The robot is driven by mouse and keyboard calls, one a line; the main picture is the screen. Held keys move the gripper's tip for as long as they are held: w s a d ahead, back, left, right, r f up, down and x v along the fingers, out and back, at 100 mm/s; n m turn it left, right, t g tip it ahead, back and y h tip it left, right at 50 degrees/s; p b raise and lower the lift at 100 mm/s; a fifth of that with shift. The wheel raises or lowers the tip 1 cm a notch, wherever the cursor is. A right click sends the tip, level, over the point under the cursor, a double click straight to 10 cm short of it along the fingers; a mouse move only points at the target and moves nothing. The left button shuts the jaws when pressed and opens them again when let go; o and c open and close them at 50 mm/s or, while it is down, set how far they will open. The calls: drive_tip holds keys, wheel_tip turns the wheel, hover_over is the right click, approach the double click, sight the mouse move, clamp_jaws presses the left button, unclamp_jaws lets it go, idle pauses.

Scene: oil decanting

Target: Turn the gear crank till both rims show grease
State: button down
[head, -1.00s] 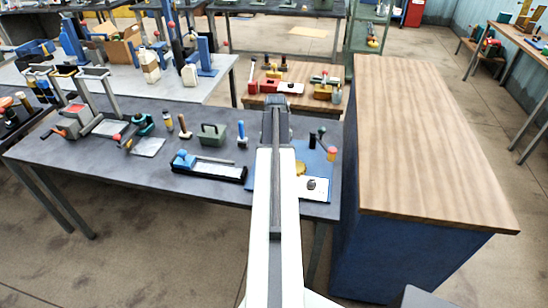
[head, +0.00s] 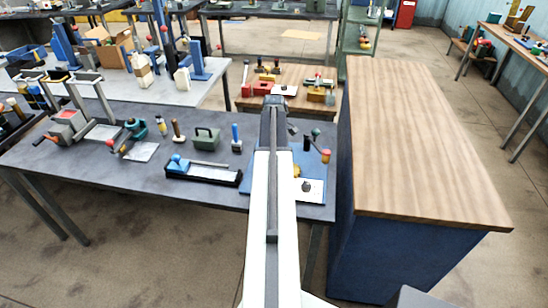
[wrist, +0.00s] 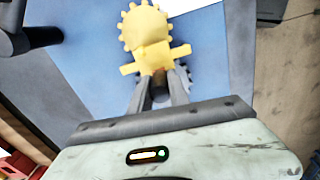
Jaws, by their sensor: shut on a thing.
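In the wrist view, a yellow toothed gear (wrist: 145,28) with a yellow crossbar (wrist: 155,58) lies over a blue and pale surface. My gripper (wrist: 160,92) is shut on the crank's dark handle, just below the crossbar, and the fingers hide most of the handle.
A dark post (head: 306,143) and an orange-red knob (head: 325,156) stand right of my arm. A black tray (head: 203,175) and a green box (head: 206,139) are on the left. A wood-topped blue bench (head: 415,140) closes off the right side.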

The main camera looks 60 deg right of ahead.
drive_tip(key=shift+w+d+n, duration=0.15)
drive_tip(key=shift+w+n, duration=0.05)
drive_tip(key=shift+n, duration=0.3)
drive_tip(key=c, duration=1.2)
unclamp_jaws()
drive_tip(key=shift+c, duration=0.2)
wheel_tip(320, 180, up, 8)
drive_tip(key=p, duration=0.8)
drive_tip(key=shift+f, duration=0.1)
